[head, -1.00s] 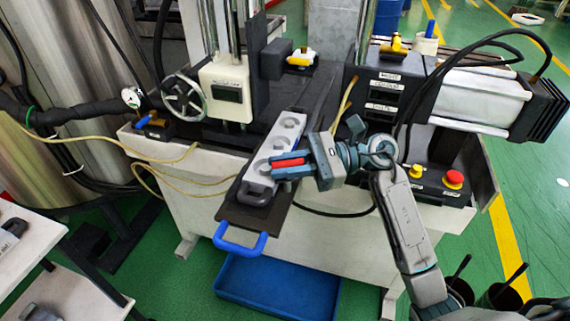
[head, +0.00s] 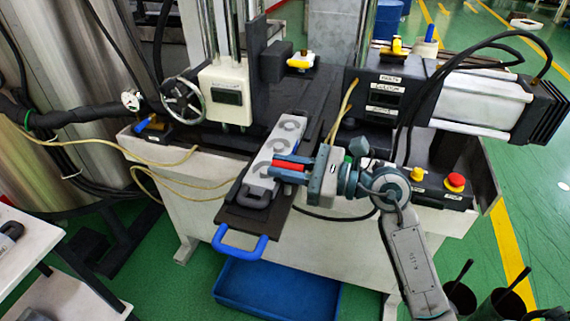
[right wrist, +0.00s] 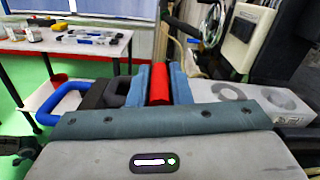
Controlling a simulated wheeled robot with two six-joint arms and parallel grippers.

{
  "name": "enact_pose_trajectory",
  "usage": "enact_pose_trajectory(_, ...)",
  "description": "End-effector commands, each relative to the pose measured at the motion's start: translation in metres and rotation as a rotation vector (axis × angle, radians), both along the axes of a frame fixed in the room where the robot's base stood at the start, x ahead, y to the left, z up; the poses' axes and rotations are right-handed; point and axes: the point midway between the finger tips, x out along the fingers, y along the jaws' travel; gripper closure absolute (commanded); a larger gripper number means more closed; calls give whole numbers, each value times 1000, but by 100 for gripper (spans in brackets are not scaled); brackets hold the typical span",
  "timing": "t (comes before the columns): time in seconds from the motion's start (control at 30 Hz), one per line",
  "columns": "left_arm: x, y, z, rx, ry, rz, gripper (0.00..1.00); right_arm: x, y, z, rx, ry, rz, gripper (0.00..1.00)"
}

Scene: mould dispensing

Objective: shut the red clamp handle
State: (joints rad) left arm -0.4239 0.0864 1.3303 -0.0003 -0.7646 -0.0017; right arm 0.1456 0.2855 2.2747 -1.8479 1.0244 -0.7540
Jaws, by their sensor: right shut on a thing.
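The red clamp handle (head: 289,165) shows between the fingers of my right gripper (head: 284,168), over the near part of the grey mould (head: 284,140). My right gripper is shut on the red handle, with its arm coming in from the right. In the right wrist view the red handle (right wrist: 159,84) stands between the two blue-grey fingers (right wrist: 160,85), and the mould (right wrist: 225,92) lies behind and to the right. The clamp's base is hidden by the fingers. My left gripper is not in view.
The mould rests on a dark slide plate (head: 250,218) with a blue pull handle (head: 240,244) at its front. A blue bin (head: 275,290) stands on the floor below. A box with a red stop button (head: 455,181) is at right, and a handwheel (head: 183,99) at left.

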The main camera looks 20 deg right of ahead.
Motion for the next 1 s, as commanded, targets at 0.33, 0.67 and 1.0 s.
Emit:
enact_pose_trajectory(0.33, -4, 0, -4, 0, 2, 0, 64, 0, 0, 0, -1, -2, -25, 100)
enact_pose_trajectory(0.67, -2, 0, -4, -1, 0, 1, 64, 0, 0, 0, -1, -1, -24, 61)
enact_pose_trajectory(1.0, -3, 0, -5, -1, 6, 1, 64, -2, -3, -1, -2, -1, -24, 61)
